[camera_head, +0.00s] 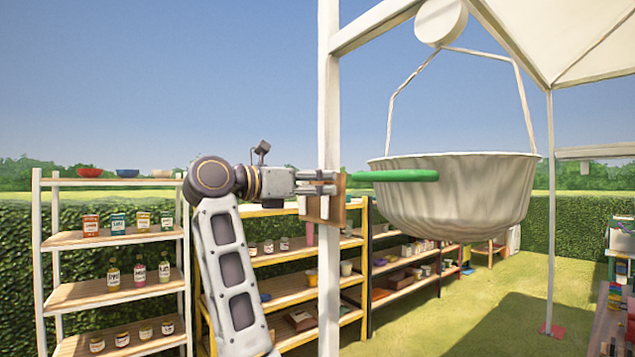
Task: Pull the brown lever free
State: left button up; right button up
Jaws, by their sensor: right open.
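A brown wooden piece (340,187) is at the white post, with a small white part at its lower left. My left gripper is not in view.
The white post (328,90) stands right at my gripper. A large pale basin (465,195) hangs from a round white disc (440,22), close to the green bar's right end. Shelves with jars (113,275) stand behind at the left. Open grass (490,300) lies at the right.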

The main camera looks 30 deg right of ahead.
jog(key=shift+d, duration=0.2)
grip_shut()
dwell(0.4)
